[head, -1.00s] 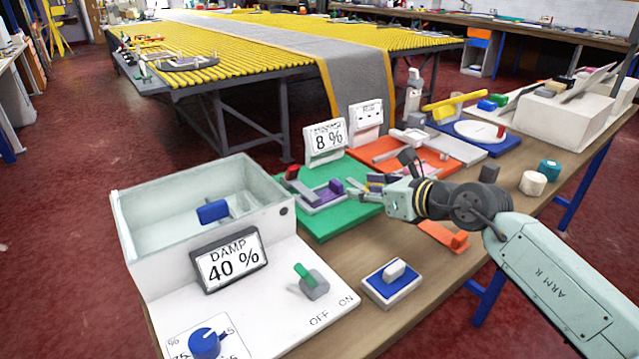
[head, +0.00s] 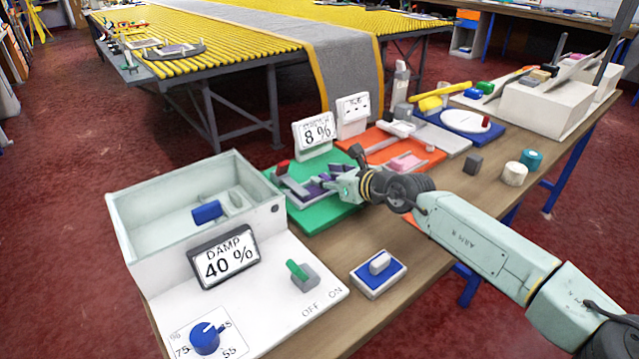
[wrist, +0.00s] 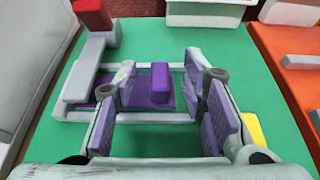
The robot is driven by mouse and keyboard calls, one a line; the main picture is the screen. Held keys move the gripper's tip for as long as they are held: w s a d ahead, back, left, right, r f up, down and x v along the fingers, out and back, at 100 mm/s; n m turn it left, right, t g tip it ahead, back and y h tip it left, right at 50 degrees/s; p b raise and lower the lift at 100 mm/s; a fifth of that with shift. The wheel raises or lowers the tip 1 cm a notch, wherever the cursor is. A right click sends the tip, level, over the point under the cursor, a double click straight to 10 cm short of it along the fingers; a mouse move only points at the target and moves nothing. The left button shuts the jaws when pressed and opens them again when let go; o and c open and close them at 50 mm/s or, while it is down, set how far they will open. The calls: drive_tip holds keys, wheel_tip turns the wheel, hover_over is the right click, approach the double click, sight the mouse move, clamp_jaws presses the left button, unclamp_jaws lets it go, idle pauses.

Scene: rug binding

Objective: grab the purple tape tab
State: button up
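The purple tape tab (wrist: 160,84) is a small upright block on a flat purple strip in a grey frame (wrist: 150,117) on a green board (wrist: 265,75). In the wrist view my gripper (wrist: 158,75) is open, with purple-padded fingers to the left and right of the tab. I see gaps on both sides, with no contact. In the head view my gripper (head: 335,179) is low over the green board (head: 305,218), and its fingers partly hide the tab and frame.
A grey arm with a red block (wrist: 92,13) stands left of the frame. A yellow piece (wrist: 253,128) lies right of my fingers. A white 8 % display (head: 314,131) stands behind the board. The orange board (head: 385,150) is to the right, the DAMP box (head: 130,225) to the left.

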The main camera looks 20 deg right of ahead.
drive_tip(key=shift+c, duration=0.3)
clamp_jaws()
drive_tip(key=shift+r, duration=0.1)
